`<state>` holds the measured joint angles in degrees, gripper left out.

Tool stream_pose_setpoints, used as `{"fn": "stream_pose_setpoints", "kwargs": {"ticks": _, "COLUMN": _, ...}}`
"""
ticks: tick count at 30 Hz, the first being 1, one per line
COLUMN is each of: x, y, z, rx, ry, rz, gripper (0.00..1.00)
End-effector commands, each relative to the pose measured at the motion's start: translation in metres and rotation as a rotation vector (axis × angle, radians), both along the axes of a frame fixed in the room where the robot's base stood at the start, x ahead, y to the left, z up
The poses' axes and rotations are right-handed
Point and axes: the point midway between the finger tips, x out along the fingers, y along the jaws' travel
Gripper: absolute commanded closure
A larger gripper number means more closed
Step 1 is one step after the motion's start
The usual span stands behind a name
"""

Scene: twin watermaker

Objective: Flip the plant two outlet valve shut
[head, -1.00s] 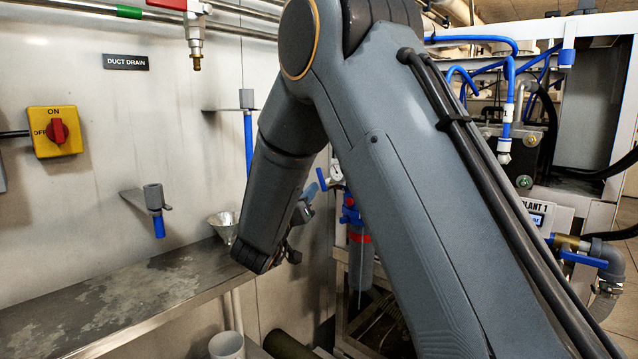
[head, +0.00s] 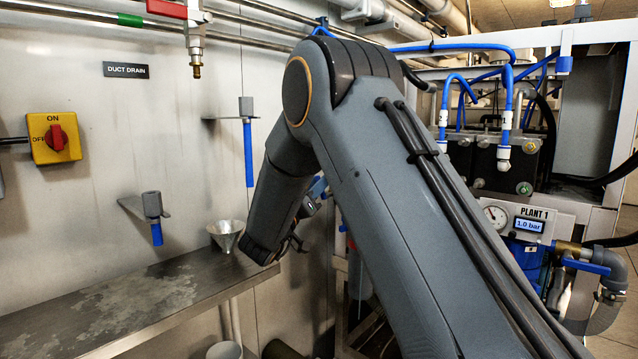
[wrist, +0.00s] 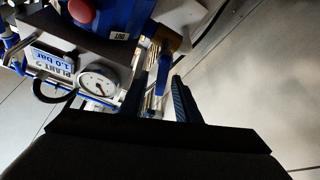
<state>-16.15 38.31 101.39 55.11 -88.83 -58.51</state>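In the wrist view, a gauge panel (wrist: 88,75) with a round dial and a 1.0 bar display carries a label that seems to read PLANT 2. Beside it is a blue housing (wrist: 118,14) marked OUT. A brass valve body (wrist: 170,40) sits at that outlet, with a blue lever (wrist: 163,68) reaching from it toward my gripper (wrist: 158,98). The gripper looks open, its dark fingers apart at the lever's free end; I cannot tell whether they touch it. In the head view, my forearm hides most of the gripper and this valve.
In the head view, the PLANT 1 panel (head: 528,222) and its blue outlet lever (head: 586,266) stand at right. A metal shelf (head: 150,305) with a funnel (head: 226,235) runs along the left wall. Open floor (wrist: 265,75) shows at right in the wrist view.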

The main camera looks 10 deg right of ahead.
Motion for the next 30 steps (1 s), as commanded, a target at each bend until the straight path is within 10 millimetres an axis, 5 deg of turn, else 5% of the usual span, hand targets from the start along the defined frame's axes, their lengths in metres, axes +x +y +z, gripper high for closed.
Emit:
{"fn": "stream_pose_setpoints", "kwargs": {"ticks": 8, "x": 0.001, "y": -0.001, "z": 0.001, "rx": 0.000, "ry": 0.001, "rz": 0.001, "gripper": 0.70}}
{"fn": "stream_pose_setpoints", "kwargs": {"ticks": 14, "x": 0.001, "y": -0.001, "z": 0.000, "rx": 0.000, "ry": 0.001, "rz": 0.001, "gripper": 1.00}}
{"fn": "stream_pose_setpoints", "kwargs": {"ticks": 30, "x": -0.010, "y": -0.009, "z": 0.001, "rx": 0.212, "ry": -0.291, "rz": 0.002, "gripper": 1.00}}
